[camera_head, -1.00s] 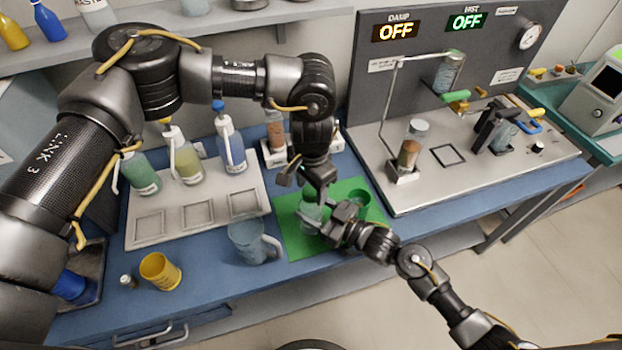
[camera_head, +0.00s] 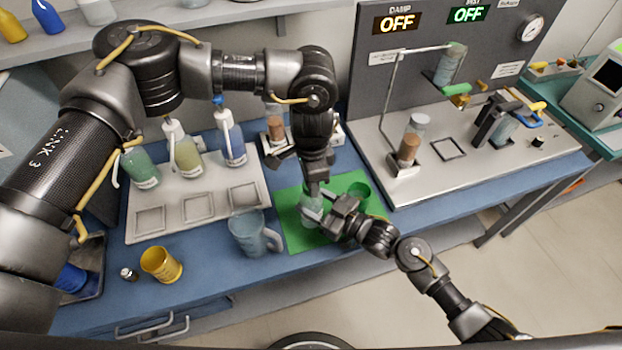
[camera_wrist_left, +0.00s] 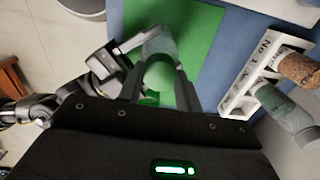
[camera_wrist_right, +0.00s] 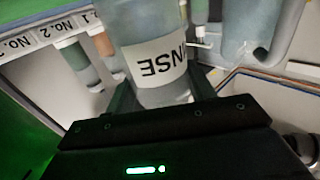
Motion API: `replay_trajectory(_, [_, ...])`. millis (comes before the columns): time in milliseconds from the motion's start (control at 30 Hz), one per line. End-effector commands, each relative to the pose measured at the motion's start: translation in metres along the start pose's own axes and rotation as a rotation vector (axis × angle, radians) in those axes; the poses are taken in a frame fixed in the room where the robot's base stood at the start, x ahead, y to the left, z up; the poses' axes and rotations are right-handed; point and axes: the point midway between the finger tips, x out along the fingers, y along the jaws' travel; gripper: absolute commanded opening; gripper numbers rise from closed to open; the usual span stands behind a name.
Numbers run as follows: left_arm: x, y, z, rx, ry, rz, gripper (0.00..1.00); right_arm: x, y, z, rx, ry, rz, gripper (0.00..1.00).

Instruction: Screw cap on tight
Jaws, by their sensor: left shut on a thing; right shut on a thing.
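A clear, greenish jar (camera_head: 311,211) stands on the green mat (camera_head: 296,238) at the front of the bench. In the right wrist view the jar (camera_wrist_right: 155,55) has a white label whose visible letters read "NSE", upside down. My right gripper (camera_head: 333,213) is shut around the jar's side. My left gripper (camera_head: 314,188) points down from above and is shut at the jar's top.
A clear pitcher (camera_head: 247,238) and a yellow cup (camera_head: 161,265) stand to the left. A grey apparatus (camera_head: 440,150) stands to the right.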

Motion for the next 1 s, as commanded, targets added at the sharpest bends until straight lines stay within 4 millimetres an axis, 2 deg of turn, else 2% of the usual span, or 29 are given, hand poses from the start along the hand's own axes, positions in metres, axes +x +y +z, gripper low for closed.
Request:
replay_trajectory(800, [0.0007,-0.0003,-0.0005,2.063,-0.001,-0.004,0.07,-0.0001,-0.0002,0.0002,0.0,0.0,0.0,0.0])
replay_trajectory(900, [0.001,-0.0002,-0.0006,2.241,-0.001,-0.004,0.07,-0.0001,-0.0002,0.0002,0.0,-0.001,-0.001,0.0])
replay_trajectory(1000, [0.0012,0.0,-0.0007,2.254,0.0,-0.004,0.07,0.0,-0.0003,0.0002,0.0,-0.001,-0.001,0.0])
